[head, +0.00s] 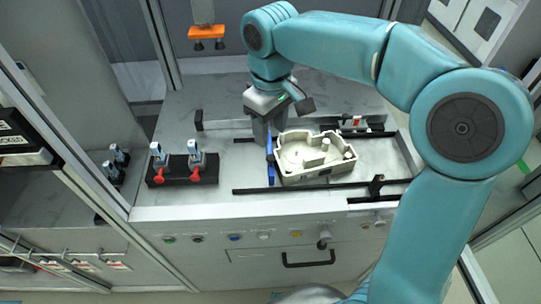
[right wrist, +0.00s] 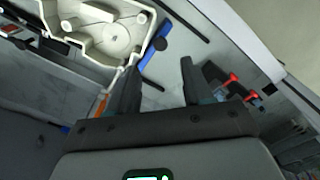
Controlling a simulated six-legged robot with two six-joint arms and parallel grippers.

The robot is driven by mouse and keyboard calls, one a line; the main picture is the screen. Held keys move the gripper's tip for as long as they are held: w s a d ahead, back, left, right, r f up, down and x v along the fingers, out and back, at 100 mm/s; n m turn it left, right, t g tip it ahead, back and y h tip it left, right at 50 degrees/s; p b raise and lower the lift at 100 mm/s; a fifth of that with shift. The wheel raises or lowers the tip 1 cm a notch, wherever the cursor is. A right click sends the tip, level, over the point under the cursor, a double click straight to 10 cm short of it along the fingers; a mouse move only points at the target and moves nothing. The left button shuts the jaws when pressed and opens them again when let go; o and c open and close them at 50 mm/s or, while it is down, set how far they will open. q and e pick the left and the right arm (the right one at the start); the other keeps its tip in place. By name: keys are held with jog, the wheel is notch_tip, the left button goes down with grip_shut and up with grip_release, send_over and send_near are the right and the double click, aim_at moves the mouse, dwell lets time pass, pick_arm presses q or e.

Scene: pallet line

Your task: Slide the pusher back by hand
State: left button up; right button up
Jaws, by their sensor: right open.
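The pusher shows in the head view as a narrow blue bar (head: 271,173) along the left side of a cream tray-like housing (head: 318,179). In the right wrist view the blue bar (right wrist: 155,46) lies just beyond the tip of one finger, close to the housing (right wrist: 72,14). My right gripper (head: 268,142) reaches down from above at the pusher's far end and partly hides it. In the right wrist view its two fingers (right wrist: 160,72) are apart with nothing held between them. Whether a finger touches the pusher I cannot tell. My left gripper is out of view.
Left of the pusher, a black block (head: 182,170) carries two clamps with red tips. Black rails (head: 285,189) run in front of and behind the housing. An orange suction head (head: 206,33) hangs above. The bench between the clamps and pusher is clear.

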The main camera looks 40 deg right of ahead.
aim_at(271, 157)
notch_tip(271, 157, down, 10)
jog(key=shift+s+r+b, duration=0.1)
jog(key=shift+s+b, duration=0.05)
jog(key=shift+b, duration=0.2)
grip_shut()
